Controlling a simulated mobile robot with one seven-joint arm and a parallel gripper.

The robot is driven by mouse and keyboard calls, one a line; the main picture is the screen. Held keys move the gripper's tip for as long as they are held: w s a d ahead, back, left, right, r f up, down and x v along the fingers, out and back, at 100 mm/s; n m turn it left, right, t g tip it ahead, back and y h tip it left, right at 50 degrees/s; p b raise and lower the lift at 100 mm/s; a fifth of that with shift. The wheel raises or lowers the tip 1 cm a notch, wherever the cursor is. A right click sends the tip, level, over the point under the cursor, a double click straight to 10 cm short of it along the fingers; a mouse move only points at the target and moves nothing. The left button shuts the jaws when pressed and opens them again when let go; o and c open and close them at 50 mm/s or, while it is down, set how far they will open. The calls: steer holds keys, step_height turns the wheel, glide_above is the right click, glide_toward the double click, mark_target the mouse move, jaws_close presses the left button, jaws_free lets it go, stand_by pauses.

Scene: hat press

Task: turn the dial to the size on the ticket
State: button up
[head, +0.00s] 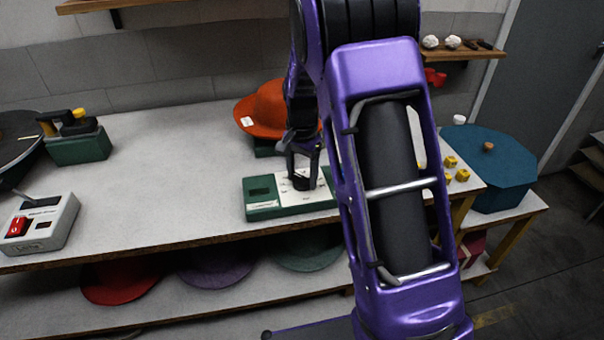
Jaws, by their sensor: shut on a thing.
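My gripper (303,178) points down at the white face of a green dial box (288,203) near the front of the bench. Its fingers are shut on the dial, which is mostly hidden between them. The dial face has small dark marks, too small to read here. A dark window (260,190) is on the left part of the box. Behind it, an orange hat (262,108) carries a small white ticket (247,121); its print cannot be read. My purple arm covers the right end of the box.
A grey box with a red switch (18,226) stands at the bench's left front. A green block with a yellow-topped handle (80,147) is behind it. Yellow cubes (450,162) and a teal lidded box (487,165) are right. The bench's middle left is clear.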

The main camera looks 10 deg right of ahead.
mark_target(302, 177)
stand_by(0.3)
steer(key=o, duration=1.4)
steer(key=shift+c, duration=0.2)
step_height(302, 177, up, 18)
steer(key=p, duration=0.1)
steer(key=shift+f+p, duration=0.25)
steer(key=shift+p, duration=0.1)
